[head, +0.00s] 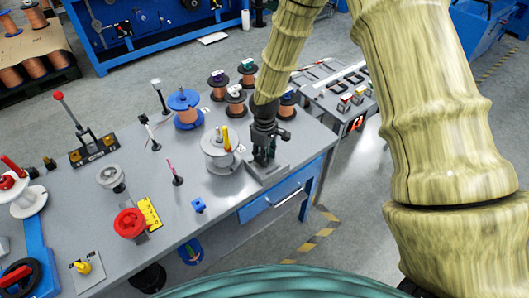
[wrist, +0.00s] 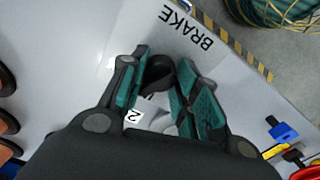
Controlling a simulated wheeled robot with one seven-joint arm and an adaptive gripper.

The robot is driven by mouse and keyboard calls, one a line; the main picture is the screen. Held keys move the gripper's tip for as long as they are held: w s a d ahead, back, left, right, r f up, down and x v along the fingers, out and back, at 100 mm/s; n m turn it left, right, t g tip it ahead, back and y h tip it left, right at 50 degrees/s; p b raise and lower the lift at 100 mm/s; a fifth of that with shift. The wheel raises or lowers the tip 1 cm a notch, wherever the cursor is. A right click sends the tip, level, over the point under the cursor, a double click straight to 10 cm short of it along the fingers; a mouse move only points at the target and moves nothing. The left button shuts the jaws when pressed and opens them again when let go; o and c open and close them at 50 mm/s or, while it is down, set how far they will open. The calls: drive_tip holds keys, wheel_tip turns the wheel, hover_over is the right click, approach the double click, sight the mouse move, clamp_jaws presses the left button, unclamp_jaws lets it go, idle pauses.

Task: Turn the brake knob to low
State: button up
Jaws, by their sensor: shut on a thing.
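The brake knob (wrist: 158,72) is a dark, rounded knob in the wrist view, standing on a light grey plate (wrist: 215,55) lettered BRAKE. My gripper (wrist: 163,62) has its two green-padded fingers on either side of the knob and is shut on it. In the head view my gripper (head: 264,154) points down over the grey brake plate (head: 274,176) at the table's right front edge. The fingers hide the knob there. Setting marks such as low are hidden or too small to read, so I cannot tell where the knob points.
A white spool (head: 217,156) with a yellow handle stands just left of my gripper. Copper wire spools (head: 236,105) stand behind it. A small blue block (head: 198,205) and a red knob (head: 130,223) are on the table (head: 165,225) to the left. A blue drawer (head: 285,190) is below the edge.

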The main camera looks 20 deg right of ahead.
drive_tip(key=n+p, duration=0.1)
drive_tip(key=n, duration=0.2)
drive_tip(key=shift+n, duration=0.4)
drive_tip(key=shift+n+p, duration=0.6)
drive_tip(key=shift+n, duration=1.1)
drive_tip(key=o, duration=1)
drive_tip(key=shift+o, duration=0.2)
wheel_tip(320, 180, up, 12)
